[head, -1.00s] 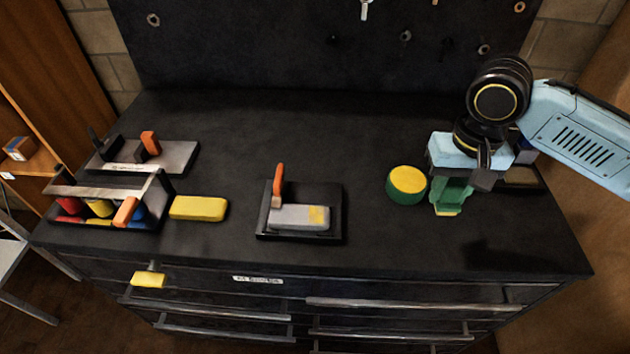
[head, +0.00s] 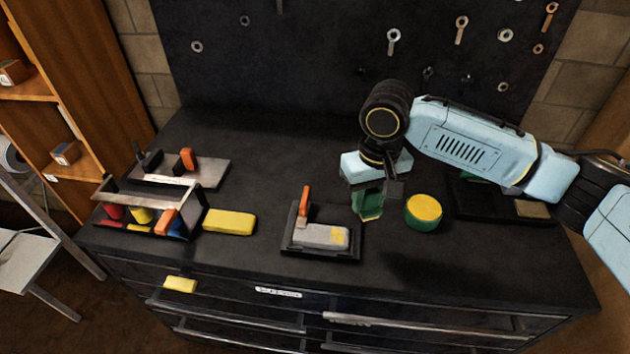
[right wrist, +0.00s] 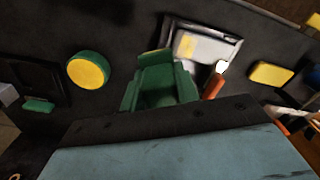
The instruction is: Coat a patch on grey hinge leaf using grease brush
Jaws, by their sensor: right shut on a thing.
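The grey hinge leaf (head: 318,235) lies flat in a black tray (head: 350,255) near the bench's front, with a yellow patch on its right end. An upright orange handle stands at the tray's back left. My right gripper (head: 376,188) is shut on a green brush (head: 368,205), held tip down above the bench, right of and behind the leaf and apart from it. In the right wrist view the brush (right wrist: 160,80) hides part of the tray, while the leaf (right wrist: 215,48) shows beyond it. The brush's tip is mostly hidden. My left gripper is out of view.
A round green tin with a yellow top (head: 423,210) stands just right of the brush. A yellow block (head: 229,222) and a caddy of coloured items (head: 150,220) sit left of the tray. A dark tray lies under my right arm. A pegboard (head: 330,60) rises behind.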

